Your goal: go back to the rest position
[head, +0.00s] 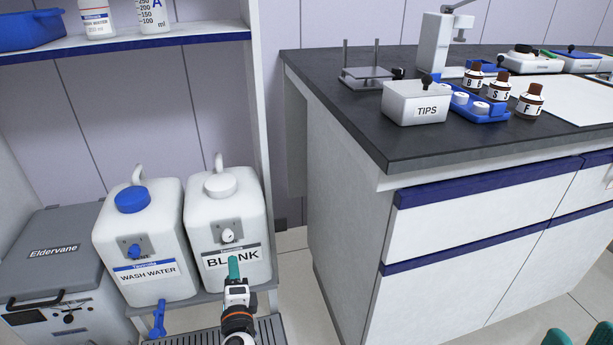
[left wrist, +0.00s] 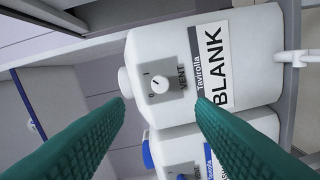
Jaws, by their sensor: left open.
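My left gripper (head: 235,268) is in front of the white BLANK canister (head: 226,210), low on the left side of the head view. In the left wrist view its two teal fingers (left wrist: 160,102) stand apart with nothing held between them. The BLANK canister (left wrist: 258,50) and its vent knob show beyond the fingers, turned sideways. My right gripper (head: 582,337) shows only as two teal fingertips at the bottom right corner. They are apart, with nothing visible between them. The rest of the right gripper is out of frame.
A WASH WATER canister (head: 142,235) with a blue cap stands left of the BLANK one on the low shelf. A grey Eldervane box (head: 60,255) is further left. The bench (head: 345,170) with a TIPS box (head: 424,103) and brown bottles stands right. Floor shows between shelf and bench.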

